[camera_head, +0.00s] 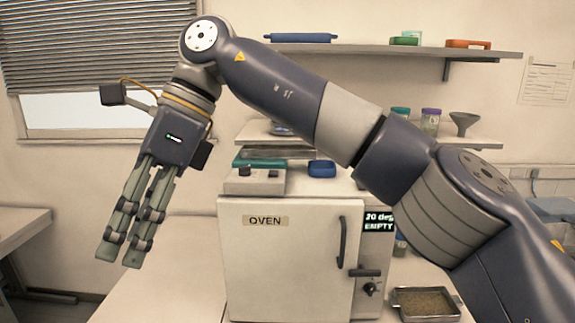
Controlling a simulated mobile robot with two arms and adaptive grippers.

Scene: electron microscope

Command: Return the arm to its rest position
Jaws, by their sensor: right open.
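My right arm (268,85) comes in from the lower right and reaches across the picture to the upper left. It passes in front of the shelves and above the oven. My right gripper (119,256) hangs at the left, pointing down and slightly left. Its fingers are open and nothing shows between them. It is in the air to the left of the oven, apart from it. My left gripper is not in view.
A white oven (275,262) with a shut door stands on the bench; its display (379,222) reads 20 deg, EMPTY. A metal tray (426,304) of granular material sits at its right. A wall shelf (390,48) is behind the arm. Bench space left of the oven is clear.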

